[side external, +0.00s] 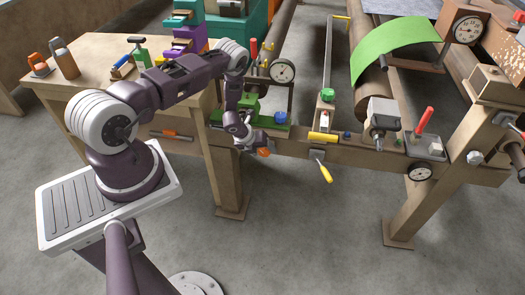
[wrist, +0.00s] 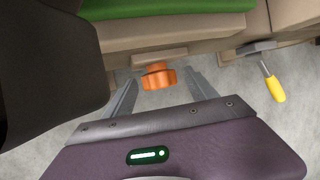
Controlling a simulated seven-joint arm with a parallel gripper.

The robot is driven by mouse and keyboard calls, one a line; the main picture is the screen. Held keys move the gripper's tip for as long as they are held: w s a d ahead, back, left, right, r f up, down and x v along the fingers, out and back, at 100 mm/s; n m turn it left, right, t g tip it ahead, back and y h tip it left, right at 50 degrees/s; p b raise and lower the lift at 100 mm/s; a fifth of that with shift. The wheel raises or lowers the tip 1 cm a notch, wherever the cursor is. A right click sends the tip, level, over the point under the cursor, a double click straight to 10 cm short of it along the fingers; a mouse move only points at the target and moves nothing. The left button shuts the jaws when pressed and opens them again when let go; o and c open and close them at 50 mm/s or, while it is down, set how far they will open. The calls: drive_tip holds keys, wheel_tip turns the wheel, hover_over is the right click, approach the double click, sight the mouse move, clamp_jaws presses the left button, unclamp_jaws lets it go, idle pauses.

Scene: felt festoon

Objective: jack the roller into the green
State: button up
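An orange lobed knob (wrist: 158,76) sits on the front of the wooden beam, low at its left end; it also shows in the side view (side external: 264,152). My gripper (wrist: 162,82) is open, with one finger on each side of the knob. I see gaps between fingers and knob, and no grip on it. A roller (side external: 372,100) lies at the back under a green sheet (side external: 395,47). A round white dial (side external: 282,71) stands above the knob's end of the beam; its needle and any green band are too small to read.
A yellow-handled tool (side external: 323,168) hangs on the beam, right of my gripper. A smaller dial (side external: 420,171) and a red-handled lever (side external: 424,120) are further right. Another dial (side external: 467,27) stands at the back right. A wooden bench (side external: 100,50) with tools is left. Floor in front is clear.

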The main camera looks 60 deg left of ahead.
drive_tip(key=shift+r, duration=0.1)
drive_tip(key=v, duration=0.7)
